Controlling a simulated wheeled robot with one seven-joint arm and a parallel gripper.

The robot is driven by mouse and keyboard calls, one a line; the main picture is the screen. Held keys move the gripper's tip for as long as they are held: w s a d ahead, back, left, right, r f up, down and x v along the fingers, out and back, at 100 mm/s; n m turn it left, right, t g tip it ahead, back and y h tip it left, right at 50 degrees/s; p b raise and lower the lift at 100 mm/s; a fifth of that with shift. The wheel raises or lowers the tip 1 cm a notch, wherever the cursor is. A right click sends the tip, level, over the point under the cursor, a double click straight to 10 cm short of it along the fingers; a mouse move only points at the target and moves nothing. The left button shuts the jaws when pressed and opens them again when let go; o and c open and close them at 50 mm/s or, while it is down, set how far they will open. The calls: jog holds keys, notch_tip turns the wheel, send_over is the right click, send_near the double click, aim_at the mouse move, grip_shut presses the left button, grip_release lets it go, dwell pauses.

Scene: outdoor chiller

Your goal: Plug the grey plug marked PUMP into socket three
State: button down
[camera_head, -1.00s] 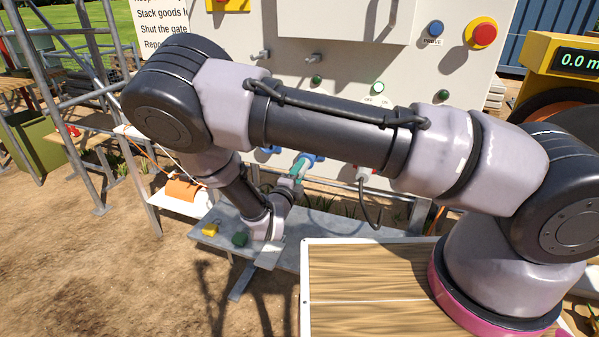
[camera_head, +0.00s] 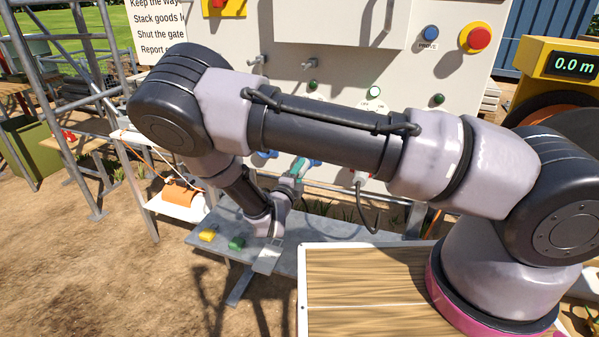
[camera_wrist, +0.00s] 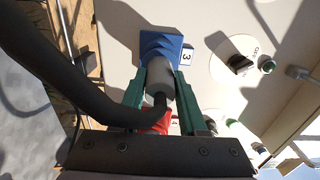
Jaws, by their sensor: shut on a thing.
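In the wrist view my gripper (camera_wrist: 161,92) has green fingers on either side of a grey plug (camera_wrist: 160,75) and is shut on it. A thick black cable runs from the plug's back across the left of the view. The plug's front end meets the blue socket (camera_wrist: 158,43), beside the label 3 (camera_wrist: 187,56). I cannot tell how deep it sits, and no PUMP marking is readable. In the head view my gripper (camera_head: 298,168) is at the panel's lower edge, by a blue socket (camera_head: 314,162) partly hidden by my arm.
A red thing (camera_wrist: 156,122) lies just below the plug in the wrist view. A pale plug with a dark cable (camera_head: 361,178) is at the panel to the right. Yellow (camera_head: 207,235) and green (camera_head: 237,243) pieces rest on the grey shelf (camera_head: 330,262).

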jog(key=shift+w+d, duration=0.1)
jog(key=shift+w, duration=0.15)
jog(key=shift+w+d, duration=0.2)
jog(key=shift+w, duration=0.4)
jog(key=shift+c, duration=1.9)
grip_release()
jog(key=shift+o, duration=0.3)
jog(key=o, duration=0.3)
jog(key=shift+s, duration=0.15)
jog(key=shift+v, duration=3.35)
